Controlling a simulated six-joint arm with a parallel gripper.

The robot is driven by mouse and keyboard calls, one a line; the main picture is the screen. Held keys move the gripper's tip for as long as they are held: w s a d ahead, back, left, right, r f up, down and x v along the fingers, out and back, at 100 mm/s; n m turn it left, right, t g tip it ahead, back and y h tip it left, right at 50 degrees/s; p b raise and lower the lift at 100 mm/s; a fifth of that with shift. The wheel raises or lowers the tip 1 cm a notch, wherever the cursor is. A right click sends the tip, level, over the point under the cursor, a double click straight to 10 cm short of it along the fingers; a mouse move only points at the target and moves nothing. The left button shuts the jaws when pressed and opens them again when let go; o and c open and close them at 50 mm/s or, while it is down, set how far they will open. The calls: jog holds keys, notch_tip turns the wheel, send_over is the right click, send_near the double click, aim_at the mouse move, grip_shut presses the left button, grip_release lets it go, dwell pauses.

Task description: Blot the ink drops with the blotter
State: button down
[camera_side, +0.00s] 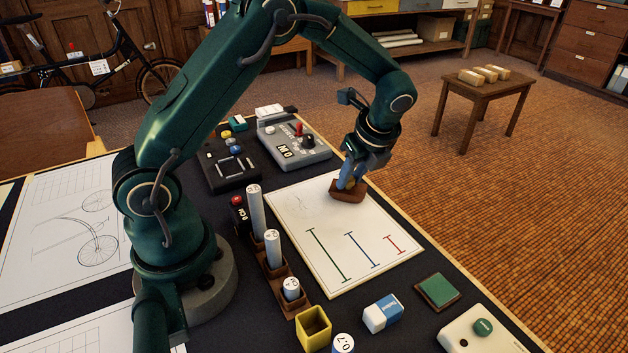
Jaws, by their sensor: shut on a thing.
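My gripper (351,182) is shut on the brown blotter (346,194) near the far right edge of the white drawing board (300,232). The blotter is low over the board; I cannot tell whether it touches the surface. Faint small marks (299,204) show on the board left of the blotter; they are too small to tell as ink drops. Whatever lies under the blotter is hidden. Nearer on the board are a green line (328,255), a blue line (363,250) and a red line (395,244).
A brown rack (273,268) with upright white cylinders lines the board's left side. A grey control box (293,142) and a black panel (232,165) stand behind. A blue-white eraser (382,313), yellow cup (314,328) and green pad (437,290) lie in front.

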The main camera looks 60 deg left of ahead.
jog(key=shift+r, duration=3.55)
